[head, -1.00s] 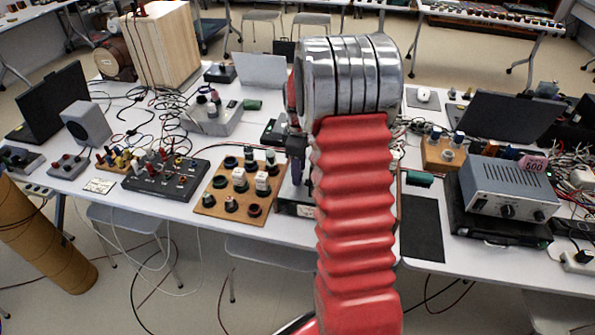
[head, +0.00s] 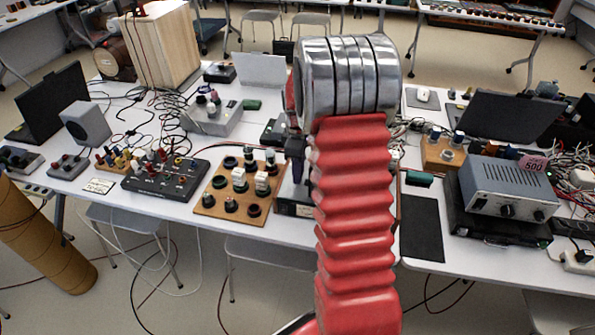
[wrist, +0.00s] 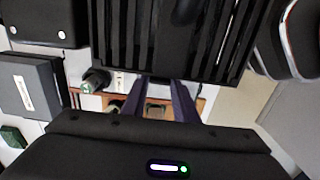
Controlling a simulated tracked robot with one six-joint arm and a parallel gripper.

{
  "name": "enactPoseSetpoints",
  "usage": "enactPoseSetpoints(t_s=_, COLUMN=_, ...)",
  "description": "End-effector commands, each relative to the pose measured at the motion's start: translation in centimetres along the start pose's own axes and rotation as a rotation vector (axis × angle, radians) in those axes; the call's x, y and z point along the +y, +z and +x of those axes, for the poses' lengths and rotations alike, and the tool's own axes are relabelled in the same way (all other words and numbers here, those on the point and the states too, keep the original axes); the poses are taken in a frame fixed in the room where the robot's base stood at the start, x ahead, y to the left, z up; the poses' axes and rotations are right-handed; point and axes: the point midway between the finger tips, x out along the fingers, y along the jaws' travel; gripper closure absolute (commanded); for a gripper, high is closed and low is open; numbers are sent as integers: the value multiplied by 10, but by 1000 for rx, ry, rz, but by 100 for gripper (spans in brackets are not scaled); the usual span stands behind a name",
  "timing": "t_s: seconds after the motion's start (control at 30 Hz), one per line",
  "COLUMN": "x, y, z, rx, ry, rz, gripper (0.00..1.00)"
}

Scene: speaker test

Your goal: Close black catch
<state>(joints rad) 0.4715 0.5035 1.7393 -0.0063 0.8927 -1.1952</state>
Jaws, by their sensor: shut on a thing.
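In the wrist view my gripper (wrist: 158,82) reaches forward with two dark purple fingers. The fingertips meet the near edge of a large black ribbed case (wrist: 225,40). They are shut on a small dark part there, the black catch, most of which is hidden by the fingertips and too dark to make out. I cannot tell the catch's angle. In the head view my red and metal arm covers most of the case and the catch. Only a dark part of my gripper (head: 295,147) shows just left of the arm.
A wooden board (head: 210,205) with several terminals lies left of my arm. A black control box (head: 190,190) stands farther left. A grey power supply (head: 500,185) and a dark mat (head: 422,230) are on the right. Cables spread over the white table (head: 165,208).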

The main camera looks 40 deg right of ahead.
Motion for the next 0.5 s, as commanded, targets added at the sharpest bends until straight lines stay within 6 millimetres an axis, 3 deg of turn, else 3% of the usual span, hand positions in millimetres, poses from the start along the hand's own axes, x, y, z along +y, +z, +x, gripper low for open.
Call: enactPoseSetpoints(t_s=0.5, x=0, y=0, z=0, rx=2, ry=-10, rz=124, gripper=96)
